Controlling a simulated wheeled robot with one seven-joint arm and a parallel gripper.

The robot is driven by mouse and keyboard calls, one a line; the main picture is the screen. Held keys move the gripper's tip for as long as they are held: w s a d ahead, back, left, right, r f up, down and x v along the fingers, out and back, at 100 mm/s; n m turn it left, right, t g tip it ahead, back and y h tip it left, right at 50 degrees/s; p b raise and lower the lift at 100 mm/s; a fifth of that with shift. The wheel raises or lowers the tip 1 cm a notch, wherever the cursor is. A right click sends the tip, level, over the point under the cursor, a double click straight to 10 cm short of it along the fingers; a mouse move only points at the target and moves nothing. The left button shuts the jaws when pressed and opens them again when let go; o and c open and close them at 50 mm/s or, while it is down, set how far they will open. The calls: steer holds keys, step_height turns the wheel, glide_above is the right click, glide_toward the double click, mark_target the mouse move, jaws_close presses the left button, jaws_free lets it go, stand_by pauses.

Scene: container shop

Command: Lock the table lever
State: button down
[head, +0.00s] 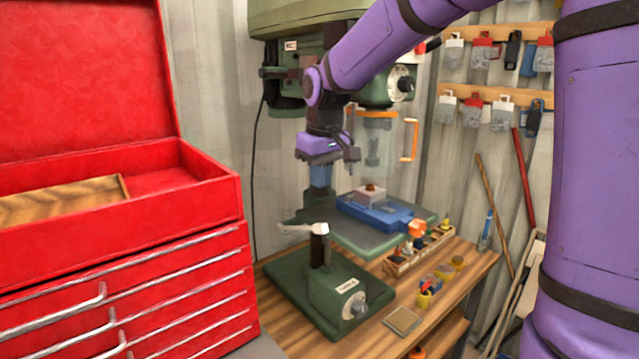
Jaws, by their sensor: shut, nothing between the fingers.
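In the head view, a pale lever (300,228) sits on top of a dark post on a green metal base (320,300). The lever points to the left, roughly level. The base carries a small white label, too small to read surely, and a round knob (357,304). My gripper (320,168) hangs from the purple arm above and behind the lever, apart from it. It is shut and empty. Its fingertips are hard to make out against the drill press behind.
The green drill press (283,85) stands behind, with a blue vise (375,215) on its table. A parts tray (420,250) and small items lie at right on the wooden bench (455,285). A red tool chest (130,290) stands close on the left.

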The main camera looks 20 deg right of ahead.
mark_target(318, 224)
steer(key=f, duration=0.8)
steer(key=shift+w+a, duration=0.15)
steer(key=shift+w, duration=0.25)
steer(key=s+d+f, duration=0.1)
steer(key=s+f, duration=0.2)
steer(key=f, duration=0.5)
steer(key=shift+s, duration=0.2)
steer(key=shift+r, duration=0.15)
